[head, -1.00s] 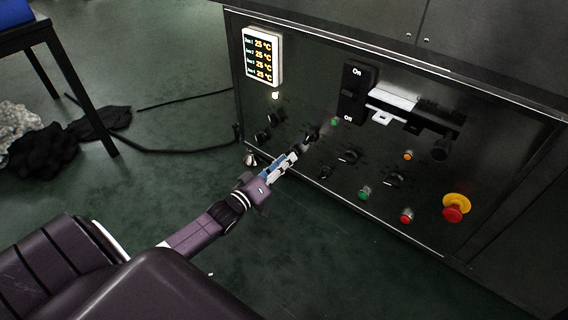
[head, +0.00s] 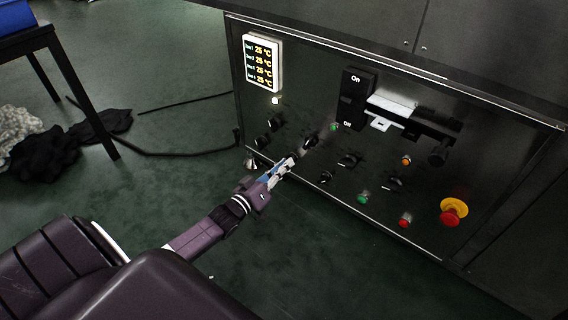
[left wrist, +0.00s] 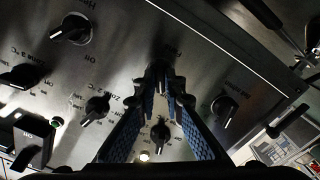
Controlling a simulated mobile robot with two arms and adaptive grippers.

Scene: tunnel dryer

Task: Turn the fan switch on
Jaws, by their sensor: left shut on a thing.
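The fan switch is a small dark knob (left wrist: 160,72) under the label "Fan", near the panel edge in the left wrist view. My left gripper (left wrist: 158,88) is shut on this knob, one blue-padded finger on each side. In the head view my left gripper (head: 291,162) touches the lower left part of the control panel (head: 300,105), and its fingertips mostly hide the fan switch. The switch's exact pointing direction cannot be told. My right gripper is not in view.
Other knobs sit close around, such as one upper right of my fingertips (head: 311,140) and a lower one (head: 326,178). A temperature display (head: 262,63), a large On/Off breaker (head: 355,95) and a red-yellow emergency stop (head: 454,212) are on the panel. Open floor lies in front.

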